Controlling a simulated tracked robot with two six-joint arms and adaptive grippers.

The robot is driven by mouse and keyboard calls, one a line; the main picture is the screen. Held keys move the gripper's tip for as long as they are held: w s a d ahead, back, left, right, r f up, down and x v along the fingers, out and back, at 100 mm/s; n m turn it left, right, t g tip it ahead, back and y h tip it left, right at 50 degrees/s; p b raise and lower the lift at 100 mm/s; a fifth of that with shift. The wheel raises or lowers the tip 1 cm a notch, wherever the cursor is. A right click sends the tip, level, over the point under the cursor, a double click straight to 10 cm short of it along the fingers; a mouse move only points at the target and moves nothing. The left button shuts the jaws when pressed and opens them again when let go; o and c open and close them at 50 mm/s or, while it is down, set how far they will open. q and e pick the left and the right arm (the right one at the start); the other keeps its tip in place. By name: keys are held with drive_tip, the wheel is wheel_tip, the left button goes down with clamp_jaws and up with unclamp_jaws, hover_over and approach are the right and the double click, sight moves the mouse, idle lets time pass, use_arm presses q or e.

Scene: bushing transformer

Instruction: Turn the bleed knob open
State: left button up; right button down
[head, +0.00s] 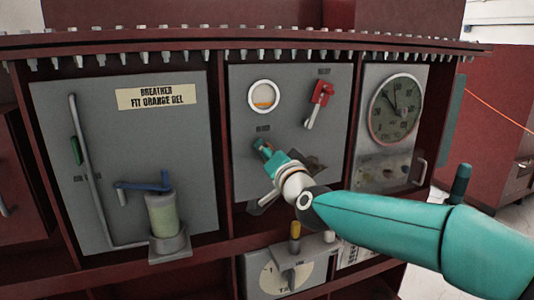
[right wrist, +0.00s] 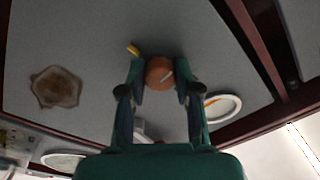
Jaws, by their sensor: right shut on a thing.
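The bleed knob (right wrist: 160,73) shows in the right wrist view as a round orange-brown knob with a pale line on its face, in front of a grey panel. My right gripper (right wrist: 161,80) has a finger on each side of it and is shut on it. In the head view the right gripper (head: 266,150) reaches the middle grey panel (head: 244,180), below the round sight glass (head: 263,97). There the gripper and wrist hide the knob. My left gripper is in neither view.
A red lever (head: 321,95) sits right of the sight glass. A dial gauge (head: 397,108) is further right. The left panel has a breather jar (head: 163,214) with a blue lever (head: 140,186) and a pipe. Below are a yellow-topped post (head: 294,236) and a tap dial (head: 267,278).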

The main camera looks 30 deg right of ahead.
drive_tip(key=shift+w+a+f, duration=0.1)
drive_tip(key=shift+a+f, duration=0.05)
drive_tip(key=shift+f, duration=0.25)
drive_tip(key=c, duration=1.1)
unclamp_jaws()
drive_tip(key=shift+o, duration=1.3)
drive_tip(key=shift+r, duration=0.1)
drive_tip(key=shift+o, duration=0.2)
drive_tip(key=shift+r, duration=0.1)
drive_tip(key=shift+r, duration=0.1)
drive_tip(key=v, duration=1.2)
